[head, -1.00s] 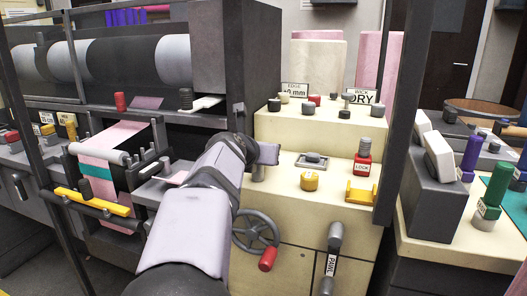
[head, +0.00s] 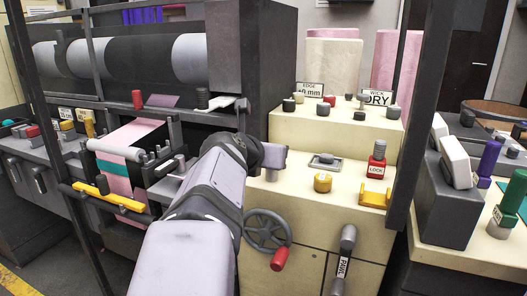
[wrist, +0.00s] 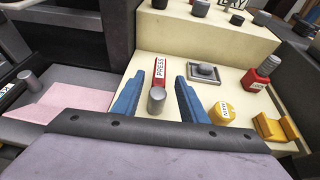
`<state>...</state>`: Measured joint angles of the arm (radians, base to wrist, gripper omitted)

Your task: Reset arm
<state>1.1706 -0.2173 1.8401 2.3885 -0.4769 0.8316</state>
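My arm reaches over the front of the cream console (head: 335,130) in the head view. Its fingers are hidden there behind my own wrist. In the wrist view my gripper (wrist: 158,100) is open, its two blue fingers spread apart. A grey knob (wrist: 156,99) with a red PRESS label (wrist: 159,72) stands between the fingers in the picture. I see a gap on each side of it and cannot tell how far it is from the fingertips in depth. Nothing is held.
To the right are a yellow knob (head: 322,182), a red LOCK knob (head: 376,168) and a yellow bracket (head: 375,196). A handwheel (head: 267,230) with a red handle is below. Pink felt (head: 134,140) runs through the left machine. A dark post (head: 405,115) stands at right.

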